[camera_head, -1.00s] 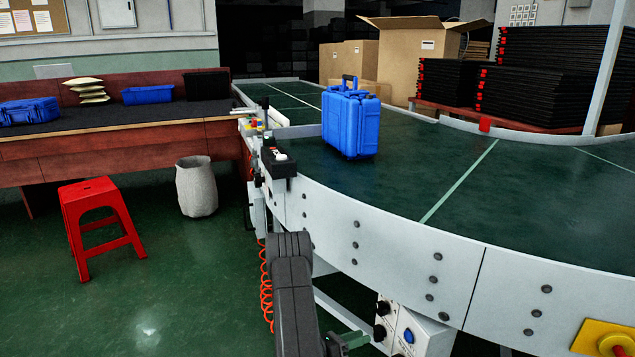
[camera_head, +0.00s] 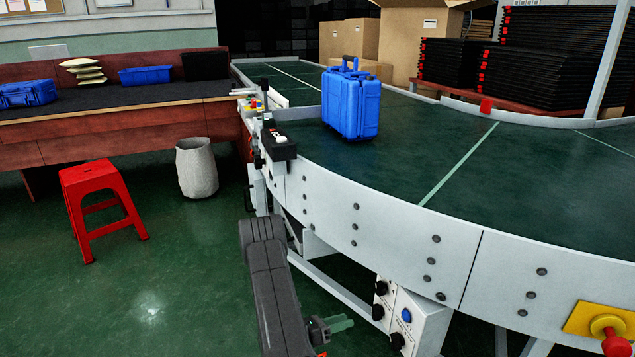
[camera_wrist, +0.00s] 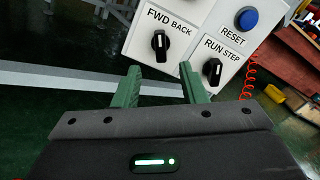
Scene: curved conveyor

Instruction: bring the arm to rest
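My gripper (camera_wrist: 160,88) shows in the wrist view with its two green fingers apart and nothing between them. In the head view my gripper (camera_head: 340,324) is low in the picture, beside the conveyor's control box (camera_head: 407,320). The same control box (camera_wrist: 205,30) is just beyond the fingers in the wrist view, with black knobs and a blue button. I cannot tell how close the fingertips are to it. A blue case (camera_head: 351,103) stands upright on the green conveyor belt (camera_head: 440,150), well away from my gripper.
The conveyor's curved white side (camera_head: 390,235) runs along my right. A yellow plate with a red button (camera_head: 605,325) is at lower right. A red stool (camera_head: 100,200) and a grey bin (camera_head: 196,168) stand on the left floor. Open green floor lies at lower left.

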